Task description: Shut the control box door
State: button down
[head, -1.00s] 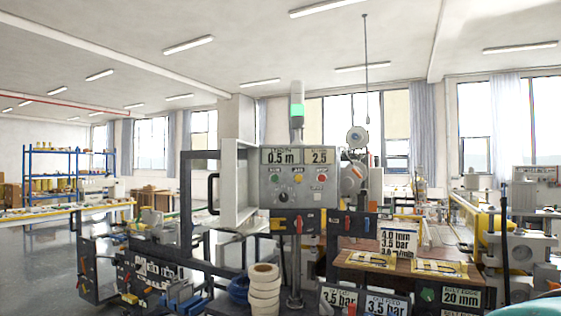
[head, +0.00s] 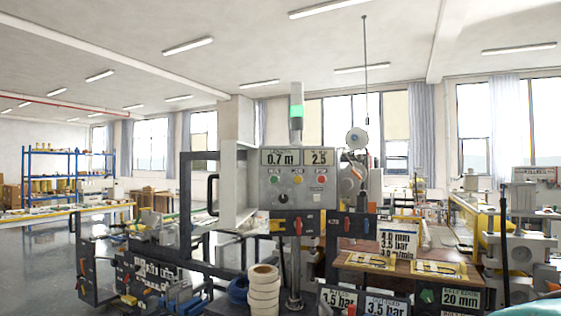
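The control box (head: 292,190) stands in the middle of the head view, a grey panel with two displays, coloured buttons and a dark knob. Its door (head: 236,185) is a pale grey, shallow panel at the box's left side. The door stands open, swung out towards me, with its inner side partly showing. My gripper is not in view, and nothing is seen touching the door or handle.
A dark upright frame (head: 186,205) stands just left of the handle. Tape rolls (head: 263,290) are stacked below the door. Signs (head: 387,304) stand at the front, and a wooden bench (head: 400,265) is at the right. Open floor (head: 50,262) shows at far left.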

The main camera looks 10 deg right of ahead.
aim_at(238, 188)
jog(key=i+j+z, duration=0.15)
jog(key=j, duration=0.35)
jog(key=i+j+z, duration=0.2)
jog(key=j, duration=0.3)
jog(key=i+j+z, duration=0.15)
jog(key=j, duration=0.35)
jog(key=j+z, duration=0.2)
jog(key=j, duration=0.35)
